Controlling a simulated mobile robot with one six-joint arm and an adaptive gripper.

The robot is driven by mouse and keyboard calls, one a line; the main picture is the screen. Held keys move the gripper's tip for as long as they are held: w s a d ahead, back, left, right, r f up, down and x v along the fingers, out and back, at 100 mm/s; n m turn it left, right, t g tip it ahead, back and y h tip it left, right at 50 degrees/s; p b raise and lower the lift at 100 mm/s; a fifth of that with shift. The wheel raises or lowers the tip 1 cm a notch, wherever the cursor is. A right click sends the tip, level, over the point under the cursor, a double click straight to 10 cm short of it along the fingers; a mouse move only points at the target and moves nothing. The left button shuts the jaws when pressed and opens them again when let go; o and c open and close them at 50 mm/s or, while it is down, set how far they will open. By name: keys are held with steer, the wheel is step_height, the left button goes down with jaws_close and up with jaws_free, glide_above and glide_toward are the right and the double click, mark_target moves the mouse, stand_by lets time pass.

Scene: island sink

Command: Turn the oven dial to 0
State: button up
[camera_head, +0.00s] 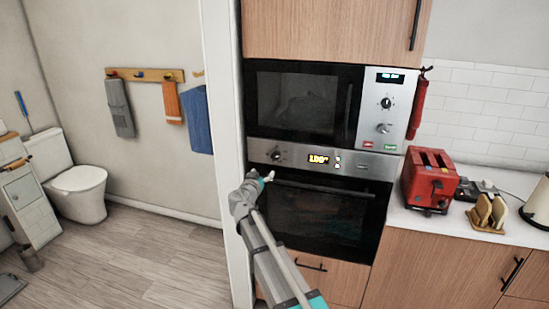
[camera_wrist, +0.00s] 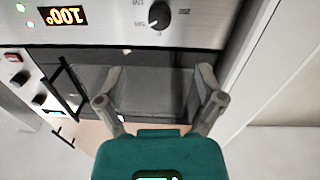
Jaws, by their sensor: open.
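The oven dial (camera_head: 275,155) is a dark round knob at the left of the oven's steel control panel. In the wrist view, which is upside down, the dial (camera_wrist: 159,14) shows at the top centre with small markings around it. The lit oven display (camera_head: 318,159) reads about 100°, and the wrist view shows it inverted (camera_wrist: 62,16). My gripper (camera_head: 263,178) is just below and left of the dial in the head view. Its fingers (camera_wrist: 160,72) are spread and empty, apart from the dial.
The oven's dark glass door and handle (camera_head: 325,188) are below the panel. A microwave (camera_head: 300,100) with its own knobs is above. A white wall edge (camera_head: 224,130) stands close to my arm's left. A red toaster (camera_head: 430,182) is on the counter at right.

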mark_target(274, 157)
steer(key=x, duration=1.3)
steer(key=shift+w+d, duration=0.1)
steer(key=shift+w, duration=0.1)
steer(key=shift+c, duration=0.3)
steer(key=c, duration=1.1)
steer(key=shift+n, duration=0.5)
steer(key=n, duration=0.5)
steer(key=shift+n, duration=0.3)
steer(key=n, duration=0.5)
steer(key=shift+n+b, duration=0.3)
steer(key=shift+b, duration=0.1)
